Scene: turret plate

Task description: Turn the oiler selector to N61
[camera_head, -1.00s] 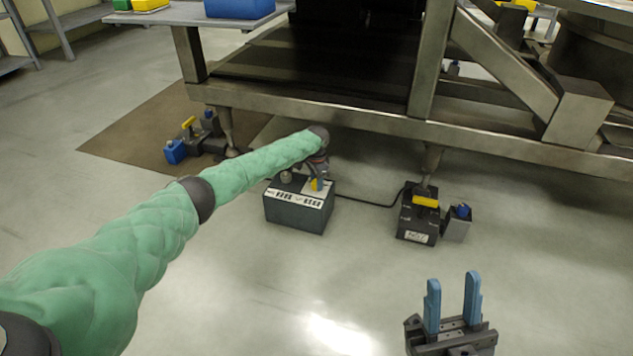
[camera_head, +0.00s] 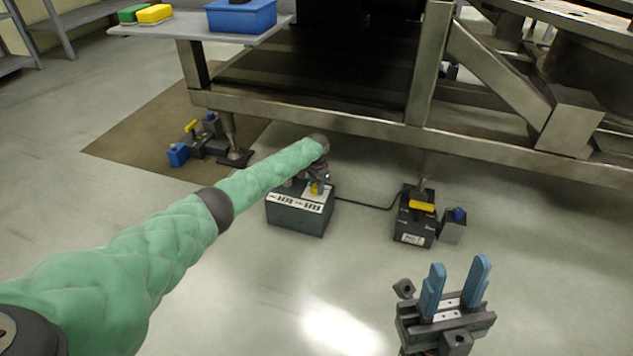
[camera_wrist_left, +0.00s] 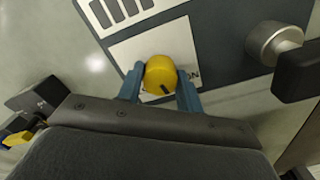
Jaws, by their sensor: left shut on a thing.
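The oiler box (camera_head: 296,219) is a dark grey box with a white label strip, on the floor at the centre of the head view. Its yellow selector knob (camera_wrist_left: 160,76) has a dark pointer line and sits on a white plate (camera_wrist_left: 126,60). My left gripper (camera_wrist_left: 160,86) has its blue fingers on either side of the knob and is shut on it. Lettering beside the knob is partly hidden by the fingers, so I cannot read the setting. My right gripper (camera_head: 455,289) is open and empty above the floor, at the lower right of the head view.
A dark box with a yellow handle (camera_head: 422,207) and a small box with a blue knob (camera_head: 455,225) stand to the right. A metal frame (camera_head: 330,121) spans behind. A silver knob (camera_wrist_left: 272,43) sits on the same panel. Floor in front is clear.

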